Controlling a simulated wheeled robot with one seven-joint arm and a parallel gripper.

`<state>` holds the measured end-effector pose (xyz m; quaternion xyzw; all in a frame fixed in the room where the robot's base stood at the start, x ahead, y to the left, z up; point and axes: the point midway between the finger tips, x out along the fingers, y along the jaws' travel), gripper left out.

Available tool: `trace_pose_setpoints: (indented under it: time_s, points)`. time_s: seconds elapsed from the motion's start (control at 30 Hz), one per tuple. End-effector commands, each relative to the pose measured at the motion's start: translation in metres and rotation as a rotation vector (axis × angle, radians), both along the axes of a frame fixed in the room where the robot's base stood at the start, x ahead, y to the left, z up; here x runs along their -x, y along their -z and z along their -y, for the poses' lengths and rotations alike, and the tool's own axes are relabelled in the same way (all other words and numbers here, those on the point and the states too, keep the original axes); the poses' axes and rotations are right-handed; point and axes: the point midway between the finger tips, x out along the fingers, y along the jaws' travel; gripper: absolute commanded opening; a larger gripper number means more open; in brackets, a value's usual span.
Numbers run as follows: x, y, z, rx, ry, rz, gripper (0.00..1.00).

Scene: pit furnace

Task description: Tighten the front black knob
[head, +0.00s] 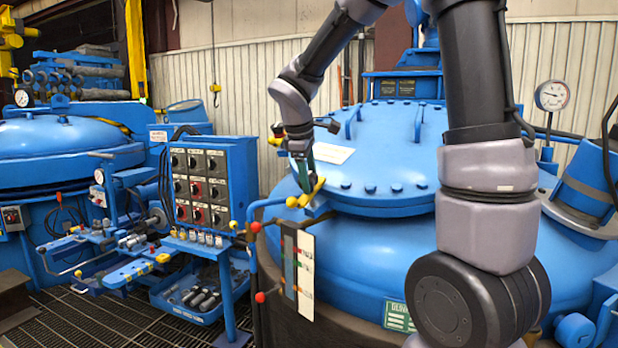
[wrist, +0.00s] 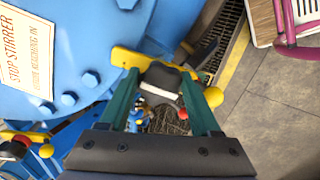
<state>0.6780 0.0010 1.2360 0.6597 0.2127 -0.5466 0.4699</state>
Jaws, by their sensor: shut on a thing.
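My gripper (wrist: 159,73) has its two green fingers on either side of a black knob (wrist: 162,78) with a pale band in the wrist view, and is shut on it. The knob sits at a yellow lever bar (wrist: 126,57) at the edge of the blue furnace. In the head view my gripper (head: 303,172) points down at the yellow lever (head: 314,190), left of the domed blue lid. The knob itself cannot be made out there. The knob's lower part is hidden by the fingers and palm.
A blue control box (head: 200,185) with black and red knobs stands left of my gripper. Yellow and red ball-ended levers (head: 256,226) are close below. The bolted blue lid (head: 385,150) rises at right. A yellow ball (wrist: 213,97) is beside the right finger.

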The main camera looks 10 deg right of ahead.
Motion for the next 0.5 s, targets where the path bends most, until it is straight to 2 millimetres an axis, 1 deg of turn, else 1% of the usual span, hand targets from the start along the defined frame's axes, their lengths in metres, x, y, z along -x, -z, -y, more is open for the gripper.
trace_pose_setpoints:
  time_s: [0.2, 0.5]
  points:
    - [0.0001, -0.0007, -0.0006, -0.033, 0.097, 0.028, 0.09]
    - [0.0003, -0.0006, -0.0008, -0.052, 0.153, 0.042, 0.09]
